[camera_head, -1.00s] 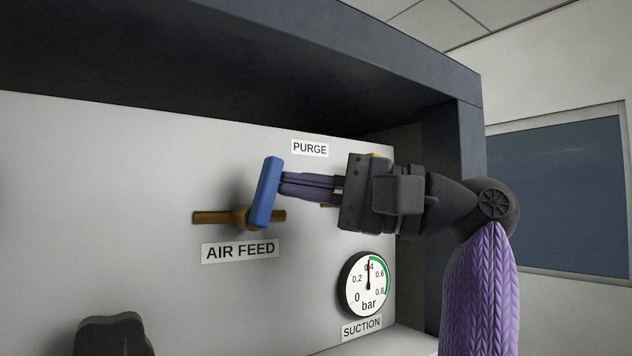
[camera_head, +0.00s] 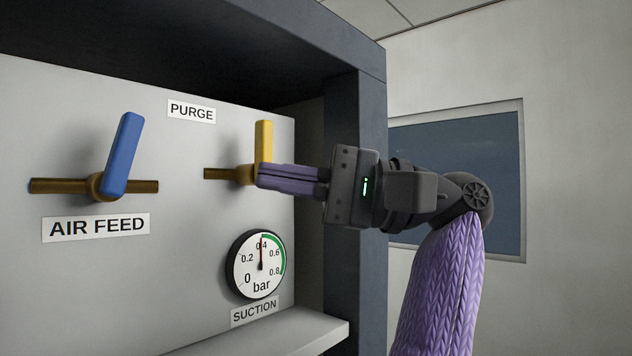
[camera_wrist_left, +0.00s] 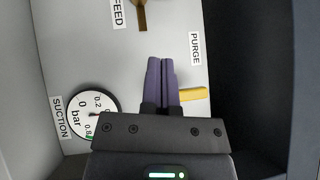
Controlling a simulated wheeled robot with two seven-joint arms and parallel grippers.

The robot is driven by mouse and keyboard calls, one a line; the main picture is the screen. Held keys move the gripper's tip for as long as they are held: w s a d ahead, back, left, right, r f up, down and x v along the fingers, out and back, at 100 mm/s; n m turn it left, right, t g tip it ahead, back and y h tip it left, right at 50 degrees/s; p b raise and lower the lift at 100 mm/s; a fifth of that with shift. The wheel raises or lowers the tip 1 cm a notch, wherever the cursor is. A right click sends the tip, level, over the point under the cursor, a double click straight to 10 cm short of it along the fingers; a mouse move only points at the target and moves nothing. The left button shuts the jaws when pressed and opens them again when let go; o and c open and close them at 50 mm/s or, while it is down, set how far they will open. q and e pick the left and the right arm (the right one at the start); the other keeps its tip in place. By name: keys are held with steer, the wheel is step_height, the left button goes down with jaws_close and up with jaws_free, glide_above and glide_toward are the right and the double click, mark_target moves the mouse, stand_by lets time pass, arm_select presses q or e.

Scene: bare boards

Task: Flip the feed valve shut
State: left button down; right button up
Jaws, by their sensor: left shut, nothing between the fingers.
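The feed valve's blue handle (camera_head: 123,155) stands upright, leaning a little right, across its horizontal brown pipe (camera_head: 55,186) above the AIR FEED label (camera_head: 96,227). My left gripper (camera_head: 262,176) is shut and empty, well right of the blue handle and apart from it. Its purple fingers pass in front of the lower part of the yellow purge handle (camera_head: 264,140); I cannot tell whether they touch. The left wrist view shows the shut fingers (camera_wrist_left: 160,62) beside the yellow handle (camera_wrist_left: 194,94). The blue handle is not seen there. My right gripper is not in view.
The yellow handle stands upright on a second brown pipe, below and right of the PURGE label (camera_head: 191,111). A suction gauge (camera_head: 247,277) sits beneath it. A dark cabinet frame (camera_head: 358,290) and a pale ledge (camera_head: 290,330) bound the panel. The space around the blue handle is clear.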

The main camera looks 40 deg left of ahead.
arm_select(q)
steer(key=v, duration=0.3)
steer(key=shift+w+a+f, duration=0.1)
steer(key=shift+w+a, duration=0.05)
steer(key=shift+w, duration=0.1)
